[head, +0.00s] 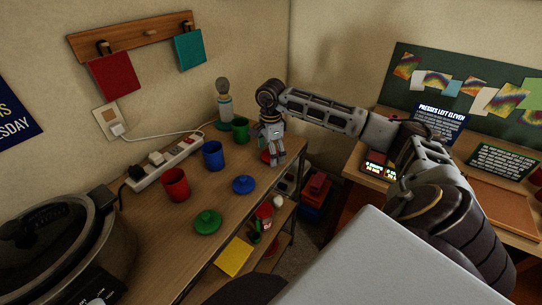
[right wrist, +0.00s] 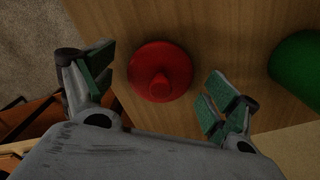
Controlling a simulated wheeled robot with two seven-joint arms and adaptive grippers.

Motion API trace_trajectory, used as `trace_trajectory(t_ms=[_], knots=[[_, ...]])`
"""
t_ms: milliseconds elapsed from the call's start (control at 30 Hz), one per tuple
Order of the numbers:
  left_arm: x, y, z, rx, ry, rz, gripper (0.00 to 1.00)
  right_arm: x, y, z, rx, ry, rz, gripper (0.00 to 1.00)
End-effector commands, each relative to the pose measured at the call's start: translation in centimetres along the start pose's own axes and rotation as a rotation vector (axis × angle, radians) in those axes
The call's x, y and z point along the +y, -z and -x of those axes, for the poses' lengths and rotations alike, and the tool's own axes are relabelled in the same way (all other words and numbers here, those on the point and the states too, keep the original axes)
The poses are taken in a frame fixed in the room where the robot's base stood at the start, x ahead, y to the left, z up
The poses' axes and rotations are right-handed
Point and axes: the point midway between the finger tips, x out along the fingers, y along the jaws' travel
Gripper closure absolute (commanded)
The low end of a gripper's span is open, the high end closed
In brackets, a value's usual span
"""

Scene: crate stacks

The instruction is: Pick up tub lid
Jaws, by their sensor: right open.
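A red lid (right wrist: 160,72) with a raised knob lies on the wooden table, between the spread fingers of my right gripper (right wrist: 158,90) in the right wrist view. The lid is apart from both fingers. In the head view my right gripper (head: 275,158) hangs over the table's far end, and only an edge of the red lid (head: 265,157) shows beside it. A blue lid (head: 244,184) and a green lid (head: 207,222) lie nearer. A red tub (head: 175,186), a blue tub (head: 212,156) and a green tub (head: 240,130) stand behind the lids. My left gripper is out of view.
A power strip (head: 166,164) lies along the wall, and a bottle-like object (head: 223,103) stands at the far corner. A dark cooker (head: 55,245) fills the near left. Shelves below hold a yellow sheet (head: 234,257) and small items. Bare table lies around the lids.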

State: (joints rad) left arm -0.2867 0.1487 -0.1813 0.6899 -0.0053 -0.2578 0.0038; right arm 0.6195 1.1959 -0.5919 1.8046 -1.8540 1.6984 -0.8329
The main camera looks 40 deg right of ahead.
Motion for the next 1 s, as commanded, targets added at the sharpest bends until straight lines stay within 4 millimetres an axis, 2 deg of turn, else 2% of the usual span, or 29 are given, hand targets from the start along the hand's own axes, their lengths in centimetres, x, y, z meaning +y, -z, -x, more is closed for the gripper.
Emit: trace_trajectory(t_ms=[433, 733, 1000], knots=[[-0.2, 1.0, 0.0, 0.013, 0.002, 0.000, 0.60, 0.0, 0.0, 0.0, -0.001, 0.000, 0.000, 0.12], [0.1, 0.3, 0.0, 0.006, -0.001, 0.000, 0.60, 0.0, 0.0, 0.0, -0.001, 0.000, 0.000, 0.50], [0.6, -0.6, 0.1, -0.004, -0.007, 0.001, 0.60, 0.0, 0.0, 0.0, -0.001, 0.000, 0.000, 0.50]])
